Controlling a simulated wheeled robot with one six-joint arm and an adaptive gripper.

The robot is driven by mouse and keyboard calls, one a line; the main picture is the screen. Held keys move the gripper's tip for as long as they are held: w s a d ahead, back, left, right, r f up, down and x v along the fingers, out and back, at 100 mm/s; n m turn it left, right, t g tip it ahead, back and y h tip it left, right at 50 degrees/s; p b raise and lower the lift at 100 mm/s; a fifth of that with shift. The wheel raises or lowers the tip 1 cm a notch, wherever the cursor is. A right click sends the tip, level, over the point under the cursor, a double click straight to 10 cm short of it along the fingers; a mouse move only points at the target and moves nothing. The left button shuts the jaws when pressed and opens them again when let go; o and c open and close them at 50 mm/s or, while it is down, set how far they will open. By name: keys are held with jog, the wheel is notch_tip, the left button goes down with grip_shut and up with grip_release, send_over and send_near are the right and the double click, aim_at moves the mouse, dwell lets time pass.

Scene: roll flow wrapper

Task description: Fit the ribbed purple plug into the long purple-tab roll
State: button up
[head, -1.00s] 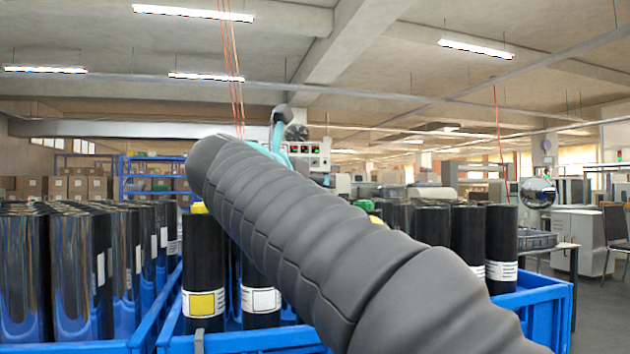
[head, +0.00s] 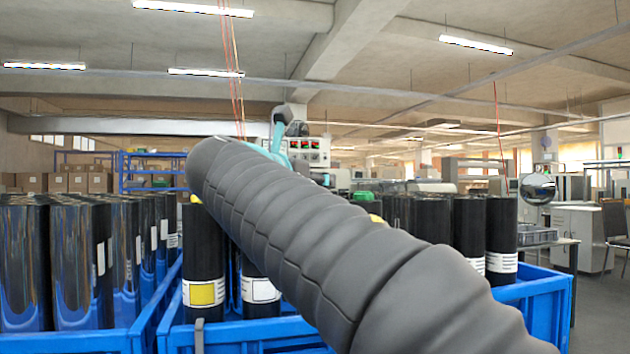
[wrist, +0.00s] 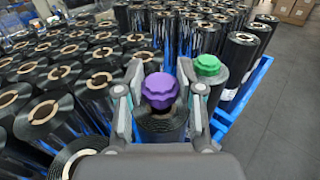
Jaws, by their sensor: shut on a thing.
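The ribbed purple plug (wrist: 159,88) is between the fingers of my gripper (wrist: 160,78) in the wrist view, which is shut on it. A dark film roll (wrist: 160,126) shows directly below the plug, in line with it. Its core opening is largely hidden by the plug, and I cannot tell whether the plug touches it. No purple tab is readable on this roll. In the head view my arm hides the plug, and only part of my gripper's wrist shows above the arm.
A green plug (wrist: 208,65) sits on a neighbouring roll just right of my gripper. Many dark rolls with open cores (wrist: 43,111) crowd the left. A blue crate rim (wrist: 240,100) and clear grey floor (wrist: 275,120) lie to the right. Blue crates (head: 250,337) show in the head view.

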dwell(0.3)
jog(key=o, duration=0.5)
jog(key=shift+c, duration=0.2)
jog(key=p+v, duration=0.1)
jog(key=v, duration=1)
dwell(0.4)
jog(key=shift+f, duration=0.1)
dwell(0.3)
jog(key=s+d+f+m+g+y, duration=0.25)
jog(key=d+f+m, duration=0.35)
jog(key=d+f, duration=0.4)
jog(key=s+d+f+m+g+y, duration=0.1)
jog(key=d+f+m+g, duration=0.45)
jog(key=f, duration=0.75)
jog(key=s+d+f+m+g+y, duration=0.1)
jog(key=s+d+f+m+y, duration=0.1)
jog(key=s+f+m, duration=0.5)
jog(key=s+d+f+m+y, duration=0.2)
jog(key=s+d+f+m, duration=0.2)
jog(key=s+f+m, duration=0.4)
notch_tip(320, 180, down, 7)
jog(key=m, duration=0.4)
jog(key=shift+d+r+g+y, duration=0.2)
jog(key=shift+r+g+y, duration=0.05)
jog(key=shift+g+y, duration=0.15)
